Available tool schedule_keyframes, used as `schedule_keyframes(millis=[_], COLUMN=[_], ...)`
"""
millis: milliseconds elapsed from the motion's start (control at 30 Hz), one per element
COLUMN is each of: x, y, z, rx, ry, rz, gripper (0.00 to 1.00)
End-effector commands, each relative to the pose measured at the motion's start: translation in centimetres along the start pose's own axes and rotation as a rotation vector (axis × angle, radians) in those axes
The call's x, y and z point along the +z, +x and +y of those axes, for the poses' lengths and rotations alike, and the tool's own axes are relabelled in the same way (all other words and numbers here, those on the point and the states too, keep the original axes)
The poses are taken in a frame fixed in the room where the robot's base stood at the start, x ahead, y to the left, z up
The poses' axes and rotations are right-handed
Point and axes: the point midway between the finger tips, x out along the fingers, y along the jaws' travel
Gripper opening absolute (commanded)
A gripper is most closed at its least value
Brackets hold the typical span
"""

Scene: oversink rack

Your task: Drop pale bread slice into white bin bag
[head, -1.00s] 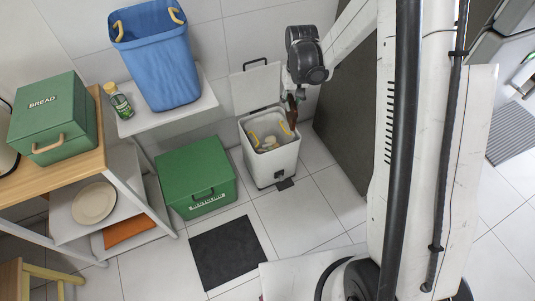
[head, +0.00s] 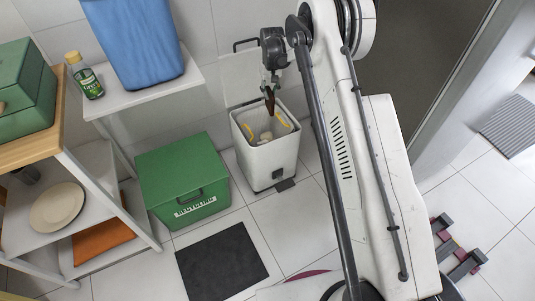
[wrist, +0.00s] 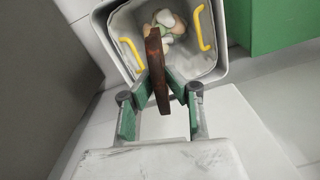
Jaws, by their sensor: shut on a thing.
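The pale bread slice (head: 270,100) shows as a thin brown edge hanging below my gripper (head: 270,82); its face is turned away. In the wrist view, my gripper (wrist: 165,108) is shut on the slice (wrist: 155,65), which reaches out over the bin opening. The white bin bag (wrist: 186,60) lines an open white bin (head: 272,165), with yellow handles on two sides. Several pale and brown scraps (wrist: 166,24) lie in the bag. The slice is over the back part of the opening and appears above the scraps.
The bin's lid (head: 247,75) stands up behind it. A green lidded box (head: 185,180) is left of the bin. A dark mat (head: 222,262) lies in front.

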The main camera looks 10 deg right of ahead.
Motion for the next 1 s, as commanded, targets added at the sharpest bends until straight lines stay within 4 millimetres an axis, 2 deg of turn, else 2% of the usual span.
schedule_keyframes(millis=[33, 233, 467, 800, 1000], x=[-0.6, -1.6, -1.6, -1.6, -1.6], y=[1.3, 2.5, 3.4, 7.0, 8.3], z=[0.1, 0.2, 0.2, 0.3, 0.3], rx=[0.0, 0.0, 0.0, 0.0, 0.0], ry=[-0.002, -0.005, -0.006, -0.006, -0.006], rz=[0.0, 0.0, 0.0, 0.0, 0.0], gripper=[0.0, 0.0, 0.0, 0.0, 0.0])
